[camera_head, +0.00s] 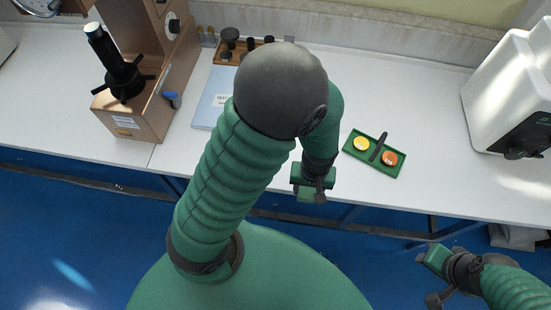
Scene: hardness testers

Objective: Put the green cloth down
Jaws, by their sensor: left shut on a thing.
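My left gripper (313,187) hangs at the front edge of the white table, left of the green tray. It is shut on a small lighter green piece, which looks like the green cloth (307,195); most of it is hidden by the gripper. I cannot tell whether the cloth touches the table edge. My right gripper (430,278) is at the lower right, in front of the table over the blue floor. Its fingers are apart and nothing shows between them.
The green tray (373,166) holds a yellow disc (361,144), an orange disc (390,158) and a dark handle. A copper-coloured tester (128,118) and a light blue booklet (207,108) are at left. A white machine (497,85) stands right. The table between tray and machine is clear.

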